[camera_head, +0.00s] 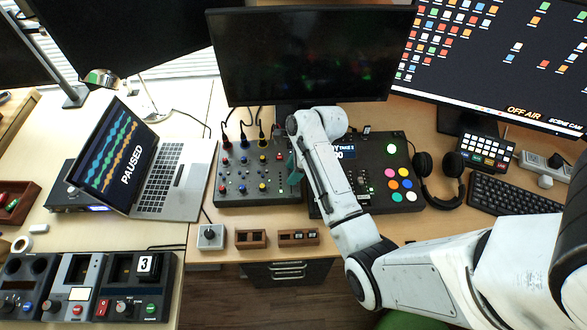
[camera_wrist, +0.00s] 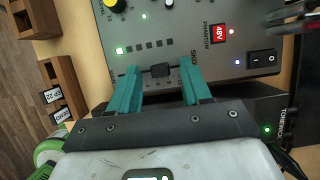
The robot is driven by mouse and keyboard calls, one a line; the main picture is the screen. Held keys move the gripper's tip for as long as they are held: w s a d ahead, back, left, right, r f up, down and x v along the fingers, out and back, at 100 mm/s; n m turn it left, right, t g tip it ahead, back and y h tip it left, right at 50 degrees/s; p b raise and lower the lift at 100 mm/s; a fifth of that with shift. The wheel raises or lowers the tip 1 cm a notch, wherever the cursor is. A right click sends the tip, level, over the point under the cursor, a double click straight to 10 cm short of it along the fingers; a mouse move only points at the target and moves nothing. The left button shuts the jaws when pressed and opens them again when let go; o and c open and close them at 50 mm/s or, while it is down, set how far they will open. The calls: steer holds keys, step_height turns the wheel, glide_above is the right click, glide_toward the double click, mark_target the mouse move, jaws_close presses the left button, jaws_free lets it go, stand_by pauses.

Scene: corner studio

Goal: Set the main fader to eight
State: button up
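The grey mixer (camera_head: 228,188) stands on the desk left of my arm. In the wrist view its panel (camera_wrist: 200,30) fills the upper middle. A black fader cap (camera_wrist: 160,70) sits near the panel's edge, in front of a row of small squares; one square at the left end is lit. The scale numbers are too small to read. My gripper (camera_wrist: 160,77) has its two teal fingers on either side of the cap, with a visible gap at each side. In the head view my teal gripper (camera_head: 294,172) is at the mixer's right edge, and the fader is hidden.
A black box with coloured buttons (camera_head: 402,184) stands close right of the mixer. The mixer's red 48V phantom button (camera_wrist: 218,33) and black rocker switch (camera_wrist: 262,57) are near the fingers. A laptop (camera_head: 180,178) is to the left. Small wooden holders (camera_head: 251,245) lie in front.

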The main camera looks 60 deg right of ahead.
jaws_close()
stand_by(0.5)
steer(key=shift+w+d+r+p, duration=0.1)
steer(key=shift+d+r+p, duration=0.15)
steer(key=shift+p, duration=0.5)
steer(key=shift+w+d+f, duration=0.1)
steer(key=shift+f, duration=0.15)
steer(key=shift+o, duration=0.3)
jaws_free()
steer(key=v, duration=1)
steer(key=shift+r, duration=0.4)
